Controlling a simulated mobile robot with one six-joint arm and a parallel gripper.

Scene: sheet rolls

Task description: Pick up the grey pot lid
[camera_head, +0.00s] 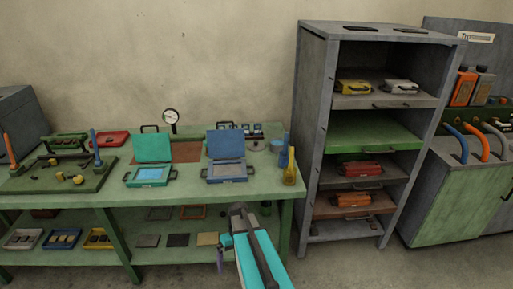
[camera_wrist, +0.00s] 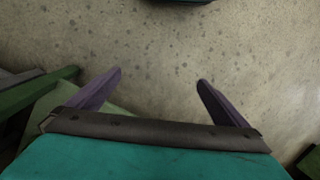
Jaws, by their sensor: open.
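I cannot make out a grey pot lid for certain in either view. A small greyish round item (camera_head: 257,146) sits at the back right of the green table (camera_head: 110,198), too small to identify. My gripper (camera_wrist: 160,77) is open in the wrist view, its two purple fingers spread wide with only speckled floor beyond them. In the head view my gripper (camera_head: 220,260) hangs in front of the table's right end, below the tabletop, apart from everything on it.
On the table are a teal open case (camera_head: 152,149), a blue open case (camera_head: 226,145), a dial gauge (camera_head: 170,117) and a yellow bottle (camera_head: 290,168). A grey shelf unit (camera_head: 312,110) stands right of the table. Flat samples and trays lie on the lower shelf.

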